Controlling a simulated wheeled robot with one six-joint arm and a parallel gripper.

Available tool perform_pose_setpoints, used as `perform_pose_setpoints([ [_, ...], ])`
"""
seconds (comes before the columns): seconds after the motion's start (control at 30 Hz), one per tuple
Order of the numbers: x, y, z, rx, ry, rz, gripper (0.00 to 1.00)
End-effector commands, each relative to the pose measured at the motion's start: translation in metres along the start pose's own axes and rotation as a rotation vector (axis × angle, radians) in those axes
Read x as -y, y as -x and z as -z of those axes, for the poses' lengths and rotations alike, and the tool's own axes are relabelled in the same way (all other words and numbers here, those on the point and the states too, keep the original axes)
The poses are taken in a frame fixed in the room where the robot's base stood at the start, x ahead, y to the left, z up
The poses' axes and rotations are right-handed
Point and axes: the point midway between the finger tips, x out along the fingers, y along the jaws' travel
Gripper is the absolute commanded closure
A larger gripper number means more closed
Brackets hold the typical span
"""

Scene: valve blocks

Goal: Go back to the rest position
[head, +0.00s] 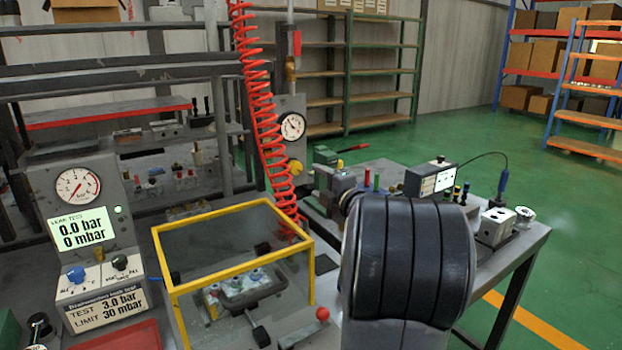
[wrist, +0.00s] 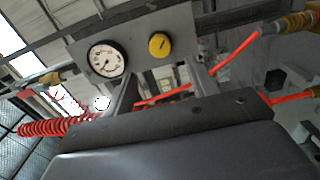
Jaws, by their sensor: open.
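In the wrist view my gripper (wrist: 162,82) shows as two grey fingers standing apart beyond a dark block, with a red hose passing behind the gap. It looks empty. In the head view a large black rounded part of my own arm fills the lower right middle, and my gripper cannot be made out there. The wrist camera looks up at a tilt toward a grey panel (wrist: 185,28) with a round gauge (wrist: 106,60) and a yellow knob (wrist: 159,45).
A yellow-framed clear box (head: 232,235) stands over a valve block (head: 247,287) on the bench. The leak test panel (head: 85,235) reads 0.0 bar. A coiled red hose (head: 262,115) hangs behind. A second bench (head: 515,250) is right. Open green floor (head: 460,130) lies beyond.

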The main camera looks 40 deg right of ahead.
Motion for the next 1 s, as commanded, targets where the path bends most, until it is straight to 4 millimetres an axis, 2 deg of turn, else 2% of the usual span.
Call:
perform_pose_setpoints([
  [0.2, 0.0, 0.007, 0.001, -0.001, 0.001, 0.0, 0.45],
  [0.53, 0.0, 0.001, 0.0, -0.001, 0.0, 0.0, 0.45],
  [0.67, 0.0, -0.015, 0.001, -0.004, 0.0, 0.0, 0.45],
  [1.0, 0.0, -0.078, 0.001, -0.003, 0.0, 0.0, 0.45],
])
